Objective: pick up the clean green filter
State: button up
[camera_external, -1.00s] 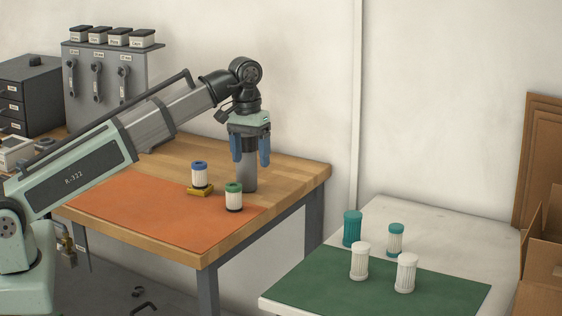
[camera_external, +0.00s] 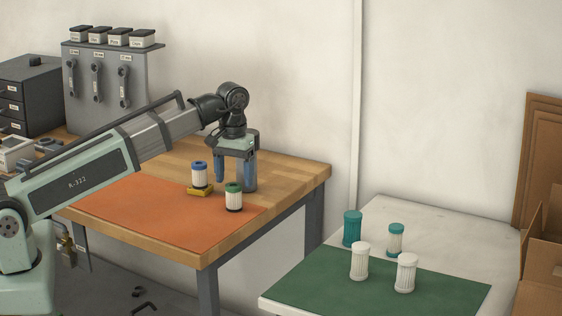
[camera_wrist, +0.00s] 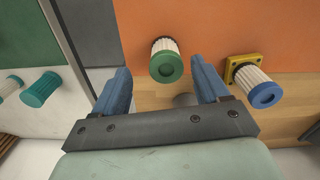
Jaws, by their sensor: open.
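The green-capped filter (camera_external: 234,197) stands upright on the orange mat, with pale pleats and a dark lower end. In the wrist view its green cap (camera_wrist: 167,67) shows between my finger lines, near the tips. My gripper (camera_external: 236,180) is open and empty, pointing down, just above and behind this filter. Its blue fingers also show in the wrist view (camera_wrist: 159,66). A blue-capped filter (camera_external: 200,175) stands to the left on a yellow base (camera_external: 200,191); it shows in the wrist view too (camera_wrist: 264,94).
A grey cylinder (camera_external: 248,177) stands behind the green-capped filter, partly hidden by my fingers. The orange mat (camera_external: 150,215) is clear at left. The right table holds a teal filter (camera_external: 352,228), a teal-capped white one (camera_external: 396,240) and two white ones on or near a green mat (camera_external: 320,287).

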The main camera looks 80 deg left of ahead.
aim_at(233, 185)
jog(key=shift+a+f, duration=0.3)
jog(key=shift+f, duration=0.75)
jog(key=shift+a+f, duration=0.25)
jog(key=shift+f, duration=1.5)
jog(key=shift+c, duration=0.2)
jog(key=c, duration=1.1)
